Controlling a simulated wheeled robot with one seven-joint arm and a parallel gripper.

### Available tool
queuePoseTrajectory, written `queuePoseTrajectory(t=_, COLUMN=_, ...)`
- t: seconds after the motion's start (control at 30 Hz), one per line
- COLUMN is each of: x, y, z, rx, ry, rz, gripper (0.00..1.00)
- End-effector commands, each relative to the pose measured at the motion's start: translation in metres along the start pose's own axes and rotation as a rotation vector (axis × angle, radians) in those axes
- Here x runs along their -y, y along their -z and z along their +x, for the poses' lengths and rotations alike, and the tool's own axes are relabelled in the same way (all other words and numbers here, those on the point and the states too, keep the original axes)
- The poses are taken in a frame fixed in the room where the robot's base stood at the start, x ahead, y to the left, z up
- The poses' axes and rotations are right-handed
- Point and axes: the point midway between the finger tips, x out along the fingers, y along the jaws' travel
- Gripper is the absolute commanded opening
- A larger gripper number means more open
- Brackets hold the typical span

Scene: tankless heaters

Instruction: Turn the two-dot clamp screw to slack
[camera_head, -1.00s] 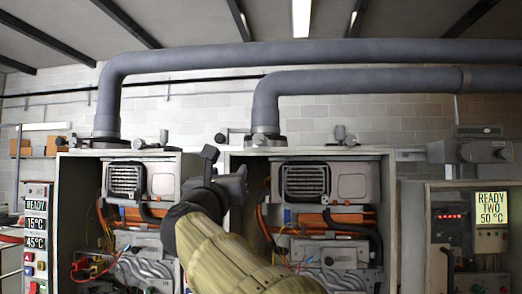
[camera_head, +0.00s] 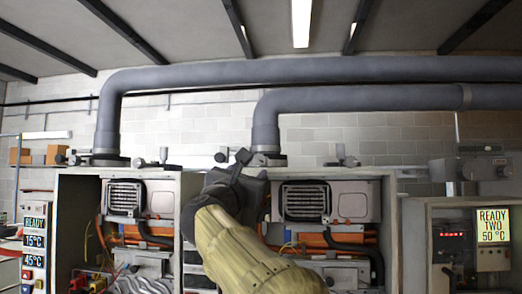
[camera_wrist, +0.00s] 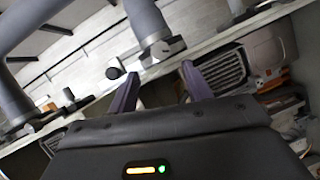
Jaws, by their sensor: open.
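My gripper (camera_head: 238,165) is raised in front of the right heater's flue collar (camera_head: 267,157), slightly left of it. In the wrist view my gripper's two fingers (camera_wrist: 160,88) stand apart with nothing between them. Beyond them, the flue's collar and clamp (camera_wrist: 162,48) show, with a dark round screw knob (camera_wrist: 115,71) to their left. In the head view a similar small dark knob (camera_head: 221,157) shows just left of my gripper. Dot marks are too small to read, so I cannot tell which screw has two dots.
The left heater's flue collar (camera_head: 106,159) has a knob (camera_head: 163,154) to its right. Another fitting (camera_head: 341,157) stands on the right heater cabinet (camera_head: 391,235). Large grey ducts (camera_head: 310,71) run overhead. A control box (camera_head: 492,230) reads "READY TWO 50 °C".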

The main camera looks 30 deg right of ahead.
Motion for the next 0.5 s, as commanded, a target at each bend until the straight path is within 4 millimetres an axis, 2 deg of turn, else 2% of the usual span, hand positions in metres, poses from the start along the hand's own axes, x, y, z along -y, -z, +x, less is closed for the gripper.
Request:
queuePoseTrajectory(t=0.03, x=-0.001, y=-0.004, z=0.012, rx=-0.001, ry=0.002, rz=-0.001, gripper=0.49)
queuePoseTrajectory(t=0.1, x=-0.001, y=-0.004, z=0.023, rx=-0.002, ry=0.001, rz=-0.001, gripper=0.49)
queuePoseTrajectory(t=0.5, x=-0.001, y=-0.004, z=0.083, rx=-0.001, ry=0.001, rz=0.0, gripper=0.49)
